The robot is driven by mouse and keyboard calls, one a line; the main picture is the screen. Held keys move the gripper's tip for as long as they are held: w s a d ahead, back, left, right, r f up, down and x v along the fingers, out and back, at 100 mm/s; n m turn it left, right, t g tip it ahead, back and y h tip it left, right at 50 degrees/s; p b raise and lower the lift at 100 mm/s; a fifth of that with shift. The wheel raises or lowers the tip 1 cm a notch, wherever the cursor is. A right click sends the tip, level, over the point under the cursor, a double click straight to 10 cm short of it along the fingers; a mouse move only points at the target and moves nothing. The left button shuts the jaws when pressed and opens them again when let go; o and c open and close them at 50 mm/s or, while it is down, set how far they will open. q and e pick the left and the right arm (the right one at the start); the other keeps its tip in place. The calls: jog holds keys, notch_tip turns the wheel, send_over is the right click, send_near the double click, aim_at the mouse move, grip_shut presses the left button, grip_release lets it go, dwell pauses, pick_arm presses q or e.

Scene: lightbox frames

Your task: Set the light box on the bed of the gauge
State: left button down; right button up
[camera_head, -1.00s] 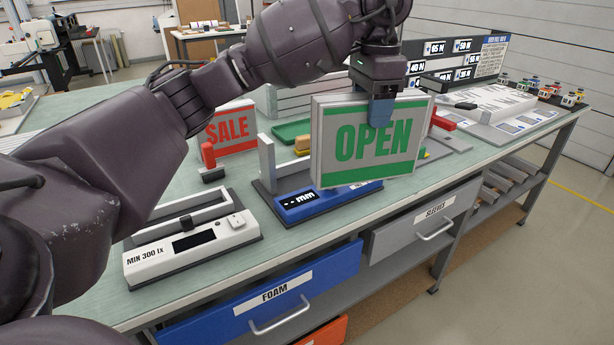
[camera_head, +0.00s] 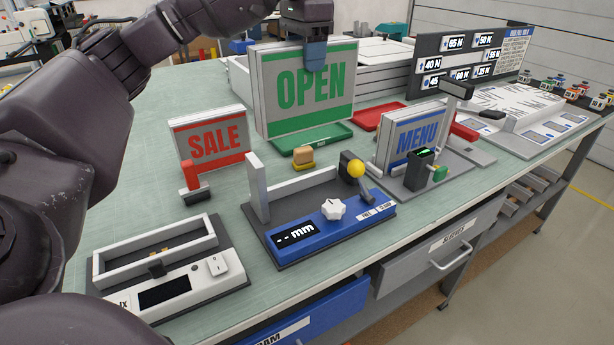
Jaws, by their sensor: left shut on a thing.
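The light box (camera_head: 306,90), a grey-edged panel with green OPEN lettering, is upright in my left gripper (camera_head: 316,58), which is shut on its top edge. In the picture it is behind and above the gauge, in front of part of the green tray (camera_head: 318,139); I cannot tell its height above the bench. The gauge (camera_head: 330,215) has a blue front with an "mm" display, a white knob, a yellow-ball lever and an upright grey plate at its left. Its bed (camera_head: 305,204) shows empty. My right gripper is not in view.
A red SALE sign (camera_head: 211,142) stands left of the gauge. The white light-meter fixture (camera_head: 170,272) is at front left. A blue MENU sign (camera_head: 414,135) stands in another fixture at right.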

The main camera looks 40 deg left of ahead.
aim_at(305, 84)
pick_arm(q)
notch_tip(305, 84, down, 5)
jog(key=shift+s+f, duration=0.1)
jog(key=shift+f, duration=0.05)
notch_tip(305, 84, down, 10)
jog(key=shift+r+b, duration=0.25)
jog(key=shift+b, duration=0.25)
notch_tip(305, 84, down, 4)
jog(key=shift+f, duration=0.2)
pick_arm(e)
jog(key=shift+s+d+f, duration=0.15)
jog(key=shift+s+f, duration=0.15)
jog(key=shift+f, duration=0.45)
pick_arm(q)
jog(key=shift+f, duration=0.1)
jog(key=c, duration=0.8)
grip_release()
jog(key=shift+f, duration=0.1)
jog(key=o, duration=0.4)
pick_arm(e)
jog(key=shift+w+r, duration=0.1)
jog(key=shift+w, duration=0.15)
